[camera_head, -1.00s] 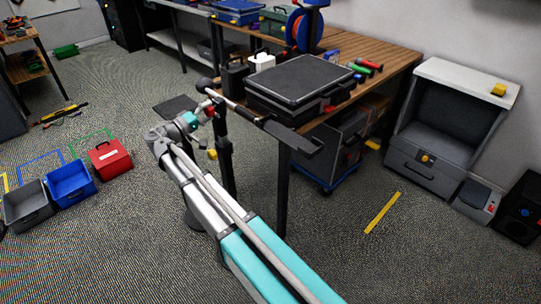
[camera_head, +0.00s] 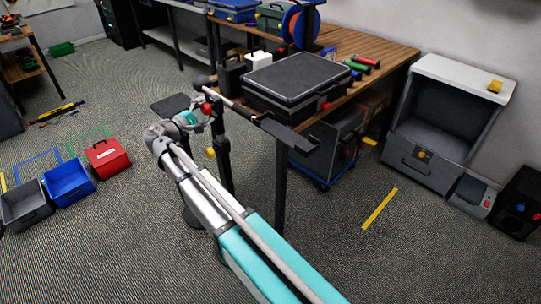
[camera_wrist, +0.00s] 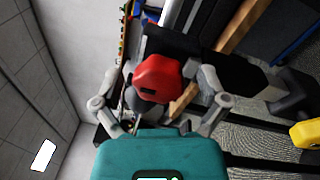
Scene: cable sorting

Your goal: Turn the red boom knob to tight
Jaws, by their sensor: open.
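The red boom knob (camera_wrist: 158,78) is near the middle of the wrist view, facing the camera. It also shows in the head view as a small red spot (camera_head: 207,108) on the stand, just under the boom (camera_head: 245,112). My gripper (camera_wrist: 160,86) is open, with one finger on each side of the knob. I cannot tell whether either finger touches it. In the head view my gripper (camera_head: 190,118) is right beside the knob, on its left. The knob's pointer or marking is too small to read.
A yellow knob (camera_head: 211,153) sits lower on the stand and shows at the wrist view's right edge (camera_wrist: 305,133). A wooden table (camera_head: 385,58) with a black case (camera_head: 297,75) stands close to the right. Open floor lies at the front left.

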